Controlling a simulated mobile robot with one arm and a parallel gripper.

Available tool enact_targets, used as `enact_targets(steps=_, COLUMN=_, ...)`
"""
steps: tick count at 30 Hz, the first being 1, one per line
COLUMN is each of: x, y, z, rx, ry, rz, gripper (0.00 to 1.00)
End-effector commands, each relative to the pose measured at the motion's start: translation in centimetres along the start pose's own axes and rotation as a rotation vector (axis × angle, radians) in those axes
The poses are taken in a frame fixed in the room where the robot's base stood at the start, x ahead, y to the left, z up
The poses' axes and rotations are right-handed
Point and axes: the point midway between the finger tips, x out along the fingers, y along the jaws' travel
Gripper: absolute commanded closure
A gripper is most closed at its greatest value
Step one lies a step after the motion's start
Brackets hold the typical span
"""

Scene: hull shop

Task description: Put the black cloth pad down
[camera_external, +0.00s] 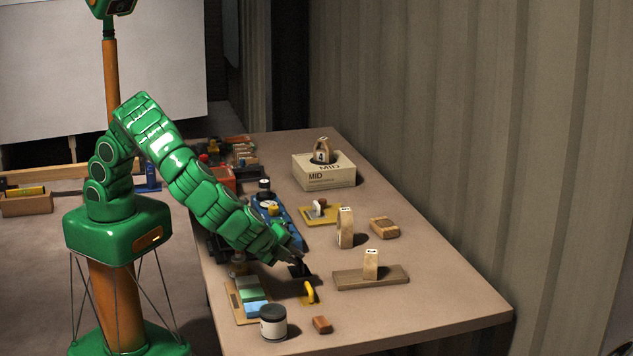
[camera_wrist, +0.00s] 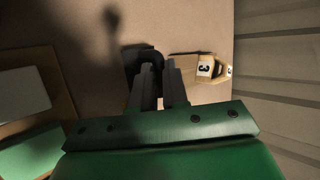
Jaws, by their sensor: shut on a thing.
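The black cloth pad (camera_external: 302,271) is at my gripper (camera_external: 299,262), low over the front half of the table. In the wrist view the pad (camera_wrist: 137,55) shows as a dark patch at the tips of my gripper (camera_wrist: 160,66), mostly to their left. The gripper is shut on the pad. The fingers hide part of it. I cannot tell whether its underside touches the tabletop.
A yellow-handled tool (camera_external: 310,292) is close in front of the pad. A wooden board with an upright block (camera_external: 370,278) stands to the right. A tray of coloured pads (camera_external: 239,307) lies left, and a dark-lidded jar (camera_external: 273,322) nearer. Bare tabletop (camera_external: 440,310) lies at the right.

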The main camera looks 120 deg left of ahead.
Motion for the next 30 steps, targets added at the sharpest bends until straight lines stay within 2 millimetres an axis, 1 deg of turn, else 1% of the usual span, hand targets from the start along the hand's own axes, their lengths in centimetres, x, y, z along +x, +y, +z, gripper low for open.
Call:
enact_targets(steps=7, x=0.5, y=0.2, z=-0.6, rx=-0.001, ry=0.002, rz=0.001, gripper=1.00)
enact_targets(steps=12, x=1.9, y=1.9, z=-1.0, rx=0.000, ry=0.001, rz=0.000, gripper=1.00)
enact_targets(steps=15, x=2.4, y=2.4, z=-1.2, rx=-0.001, ry=0.001, rz=0.000, gripper=1.00)
enact_targets(steps=25, x=2.5, y=2.5, z=-1.2, rx=-0.001, ry=0.001, rz=0.000, gripper=1.00)
enact_targets(steps=26, x=2.5, y=2.6, z=-1.2, rx=-0.001, ry=0.001, rz=0.000, gripper=0.84)
enact_targets(steps=30, x=2.5, y=2.5, z=-1.2, rx=-0.002, ry=0.001, rz=0.000, gripper=0.63)
